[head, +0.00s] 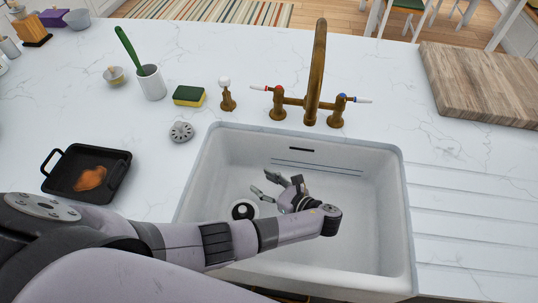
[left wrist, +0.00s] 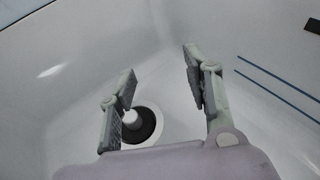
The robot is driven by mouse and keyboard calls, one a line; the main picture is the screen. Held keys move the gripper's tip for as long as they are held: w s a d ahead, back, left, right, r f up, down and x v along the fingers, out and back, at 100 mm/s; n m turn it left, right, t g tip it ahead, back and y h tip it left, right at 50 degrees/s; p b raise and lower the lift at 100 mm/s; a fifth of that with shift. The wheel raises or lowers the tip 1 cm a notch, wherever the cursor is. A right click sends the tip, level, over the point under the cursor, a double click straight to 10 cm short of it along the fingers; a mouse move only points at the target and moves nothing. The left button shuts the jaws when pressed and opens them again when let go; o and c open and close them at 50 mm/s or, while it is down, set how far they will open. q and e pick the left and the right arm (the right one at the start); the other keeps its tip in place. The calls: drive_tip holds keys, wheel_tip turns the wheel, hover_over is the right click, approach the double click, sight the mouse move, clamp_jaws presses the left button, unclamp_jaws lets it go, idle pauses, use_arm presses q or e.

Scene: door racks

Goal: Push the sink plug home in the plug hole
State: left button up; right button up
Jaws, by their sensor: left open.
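The sink plug (head: 241,210) looks like a black disc with a pale knob. It sits at the plug hole, low in the left part of the white sink (head: 345,235). In the left wrist view the plug (left wrist: 146,124) shows inside the pale rim of the plug hole (left wrist: 158,140); how deep it sits I cannot tell. My left gripper (head: 262,183) is inside the sink, open and empty, up and right of the plug in the head view. In the left wrist view the left finger partly covers the plug, near its knob. My right gripper is not in view.
A brass tap (head: 316,75) with two handles stands behind the sink. A grey strainer disc (head: 181,131), a sponge (head: 189,96) and a black pan (head: 88,173) are on the counter to the left. A wooden board (head: 485,85) lies at the right. The right half of the basin is clear.

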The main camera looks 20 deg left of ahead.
use_arm(q)
wheel_tip(320, 180, up, 18)
drive_tip(key=s+d+m+t+h+b, duration=0.2)
drive_tip(key=m+t+h, duration=0.3)
drive_tip(key=m+t, duration=0.2)
drive_tip(key=shift+r, duration=0.15)
drive_tip(key=shift+d, duration=0.1)
